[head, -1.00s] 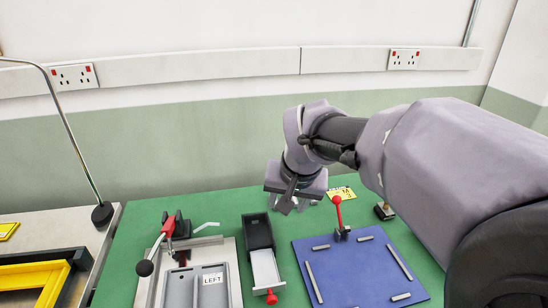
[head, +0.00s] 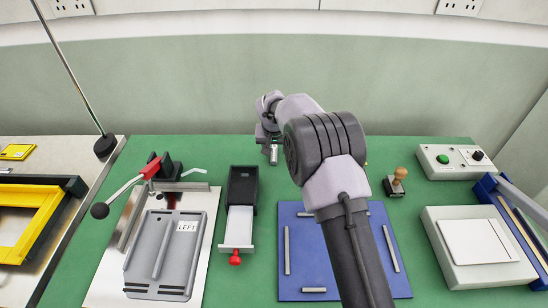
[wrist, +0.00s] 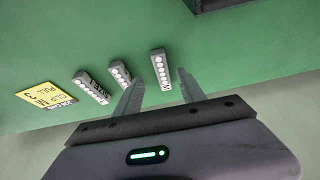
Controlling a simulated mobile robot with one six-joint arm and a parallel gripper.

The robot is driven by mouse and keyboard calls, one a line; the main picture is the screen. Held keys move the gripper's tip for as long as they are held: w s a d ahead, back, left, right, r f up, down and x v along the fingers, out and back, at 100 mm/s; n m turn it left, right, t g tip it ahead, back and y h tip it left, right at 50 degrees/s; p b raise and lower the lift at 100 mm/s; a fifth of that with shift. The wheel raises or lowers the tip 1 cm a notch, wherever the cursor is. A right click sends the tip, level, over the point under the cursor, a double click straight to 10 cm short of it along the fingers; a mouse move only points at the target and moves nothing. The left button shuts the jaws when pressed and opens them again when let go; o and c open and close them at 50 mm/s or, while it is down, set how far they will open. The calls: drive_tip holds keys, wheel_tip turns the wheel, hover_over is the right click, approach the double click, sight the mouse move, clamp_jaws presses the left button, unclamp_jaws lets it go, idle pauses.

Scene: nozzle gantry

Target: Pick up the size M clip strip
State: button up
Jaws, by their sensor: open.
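Three short grey clip strips, each with a row of white dots, lie on the green bench in the wrist view: a left one (wrist: 91,87), a middle one (wrist: 119,74) and a right one (wrist: 160,68). I cannot read which is size M. My gripper (wrist: 161,75) is open and empty, its two fingers on either side of the right strip's near end. Contact cannot be made out. In the head view my gripper (head: 272,152) is over the back of the bench, and the strips cannot be made out there.
A yellow label (wrist: 46,97) lies left of the strips. A black holder with a drawer (head: 242,188) stands in front of my gripper. A lever fixture (head: 163,172) is to its left, a blue board (head: 300,262) nearer, and a wooden-handled stamp (head: 396,182) to the right.

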sight(274, 155)
drive_tip(key=x, duration=0.2)
drive_tip(key=b+x, duration=0.1)
drive_tip(key=x, duration=0.1)
drive_tip(key=shift+w+a+f, duration=0.1)
drive_tip(key=shift+a+f, duration=0.15)
drive_tip(key=shift+r, duration=0.1)
clamp_jaws()
